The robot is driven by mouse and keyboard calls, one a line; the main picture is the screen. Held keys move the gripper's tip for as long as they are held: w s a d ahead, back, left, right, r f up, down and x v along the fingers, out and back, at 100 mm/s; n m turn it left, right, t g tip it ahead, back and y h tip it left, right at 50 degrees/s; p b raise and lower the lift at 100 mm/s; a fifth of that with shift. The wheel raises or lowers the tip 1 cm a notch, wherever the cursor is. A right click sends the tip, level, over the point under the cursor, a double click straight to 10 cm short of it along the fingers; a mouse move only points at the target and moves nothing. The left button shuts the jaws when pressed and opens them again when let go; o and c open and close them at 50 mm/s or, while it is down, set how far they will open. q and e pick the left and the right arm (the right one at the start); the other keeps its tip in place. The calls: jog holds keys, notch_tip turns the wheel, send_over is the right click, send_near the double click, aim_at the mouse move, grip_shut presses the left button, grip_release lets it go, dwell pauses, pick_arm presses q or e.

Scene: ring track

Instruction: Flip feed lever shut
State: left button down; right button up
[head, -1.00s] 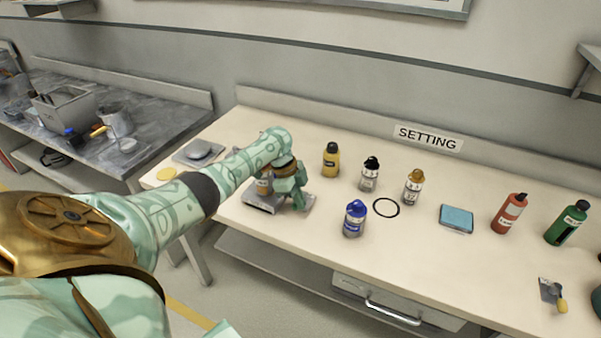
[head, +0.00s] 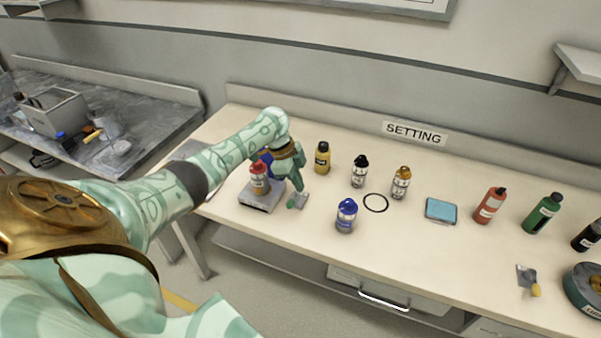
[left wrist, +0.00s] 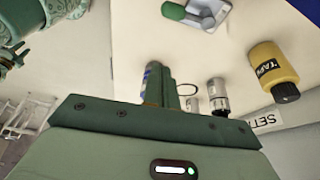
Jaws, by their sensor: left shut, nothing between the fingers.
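In the left wrist view the green handle (left wrist: 173,11) and grey plate (left wrist: 207,10) show at the top edge, partly cut off. My left gripper (head: 299,184) hangs just above and behind the lever, its fingers shut and empty. In the left wrist view its closed fingers (left wrist: 160,82) look apart from the lever.
A black ring (head: 376,203) and several bottles lie further right. The front table edge is close.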

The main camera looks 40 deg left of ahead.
pick_arm(q)
jog(key=shift+v, duration=1.1)
jog(key=shift+w+a+f, duration=0.1)
